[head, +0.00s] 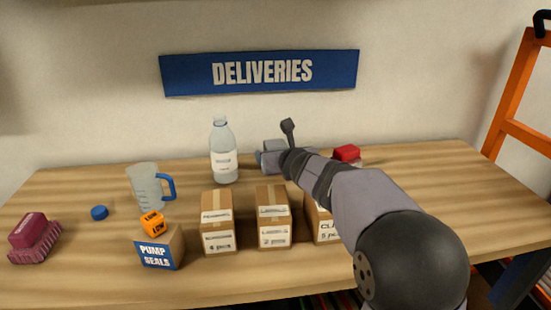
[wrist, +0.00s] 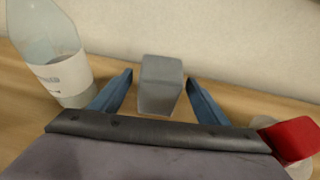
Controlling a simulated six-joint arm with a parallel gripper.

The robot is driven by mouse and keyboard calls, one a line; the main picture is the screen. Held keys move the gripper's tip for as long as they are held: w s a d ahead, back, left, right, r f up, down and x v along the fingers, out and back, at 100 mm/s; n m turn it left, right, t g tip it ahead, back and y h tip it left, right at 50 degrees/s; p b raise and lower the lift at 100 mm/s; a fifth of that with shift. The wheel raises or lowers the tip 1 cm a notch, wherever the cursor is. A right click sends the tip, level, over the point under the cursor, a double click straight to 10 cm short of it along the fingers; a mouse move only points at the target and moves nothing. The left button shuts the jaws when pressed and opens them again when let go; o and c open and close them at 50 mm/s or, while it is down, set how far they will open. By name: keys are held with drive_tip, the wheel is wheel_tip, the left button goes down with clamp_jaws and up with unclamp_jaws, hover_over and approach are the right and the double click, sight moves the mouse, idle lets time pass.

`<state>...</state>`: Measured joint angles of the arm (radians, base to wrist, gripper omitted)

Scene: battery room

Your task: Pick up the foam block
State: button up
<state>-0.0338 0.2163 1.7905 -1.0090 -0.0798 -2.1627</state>
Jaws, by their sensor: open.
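A grey block (wrist: 160,85), which looks like the foam block, stands near the wall in the wrist view. My gripper (wrist: 159,77) is open, with one blue finger on each side of the block. A gap shows between each finger and the block, so it is not gripped. In the head view my gripper (head: 259,157) is at the back of the table, right of the bottle. There the block cannot be told apart from my gripper and arm.
A clear bottle (head: 223,155) stands close left of my gripper, also in the wrist view (wrist: 50,55). A red-topped thing (head: 347,154) is to the right. Cardboard boxes (head: 272,215), a measuring jug (head: 147,187) and an orange cube (head: 152,223) are in front and left. The table's right side is clear.

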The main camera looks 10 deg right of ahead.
drive_tip(key=shift+x, duration=2.75)
drive_tip(key=c, duration=1.1)
